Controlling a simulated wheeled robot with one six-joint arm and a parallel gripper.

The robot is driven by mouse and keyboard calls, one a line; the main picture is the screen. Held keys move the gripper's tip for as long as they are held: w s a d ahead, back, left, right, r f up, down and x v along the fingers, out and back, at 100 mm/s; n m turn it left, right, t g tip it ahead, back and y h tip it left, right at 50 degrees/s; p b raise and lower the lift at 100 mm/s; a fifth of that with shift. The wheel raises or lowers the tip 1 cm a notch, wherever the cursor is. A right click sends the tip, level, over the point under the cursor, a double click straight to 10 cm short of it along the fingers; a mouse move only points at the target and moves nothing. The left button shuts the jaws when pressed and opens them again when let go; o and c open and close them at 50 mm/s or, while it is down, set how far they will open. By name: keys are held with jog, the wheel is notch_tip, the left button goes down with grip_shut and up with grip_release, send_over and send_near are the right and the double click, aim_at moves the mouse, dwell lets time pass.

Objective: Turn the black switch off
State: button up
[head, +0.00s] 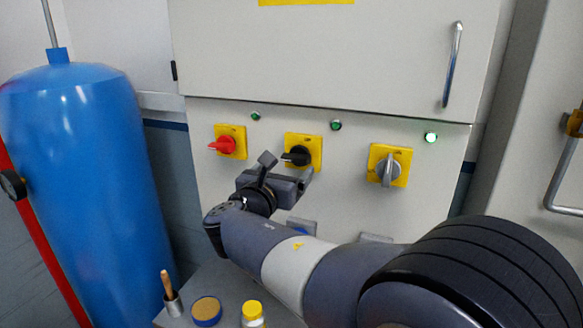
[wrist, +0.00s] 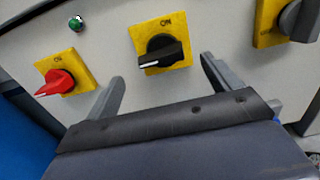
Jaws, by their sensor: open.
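The black switch (head: 297,156) is a rotary knob on a yellow square plate, in the middle of the grey panel in the head view. In the wrist view the black switch (wrist: 162,52) shows with "ON" printed above it, and its handle lies close to sideways. My gripper (head: 287,166) is just in front of and below it, in the head view. In the wrist view my gripper (wrist: 163,80) is open, with one finger to the left and one to the right below the knob. Nothing is between the fingers, and I see no contact with the switch.
A red switch (head: 225,145) is on the left and a grey switch (head: 389,168) on the right. Green lamps (head: 336,126) sit above the switches. A blue tank (head: 80,180) stands left. A small container (head: 207,311) and a yellow-capped bottle (head: 252,312) are below my arm.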

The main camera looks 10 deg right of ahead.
aim_at(293, 161)
jog(key=shift+b+v, duration=0.35)
jog(key=shift+v, duration=1.9)
jog(key=p+x, duration=0.3)
jog(key=x, duration=0.7)
jog(key=shift+w+d+r, duration=0.1)
jog(key=shift+w+d, duration=0.15)
jog(key=shift+w, duration=0.05)
jog(key=shift+w+f+m, duration=0.15)
jog(key=shift+f+m, duration=0.05)
jog(key=shift+m, duration=0.1)
jog(key=shift+b+v, duration=0.65)
jog(key=shift+v, duration=0.9)
jog(key=shift+r, duration=0.1)
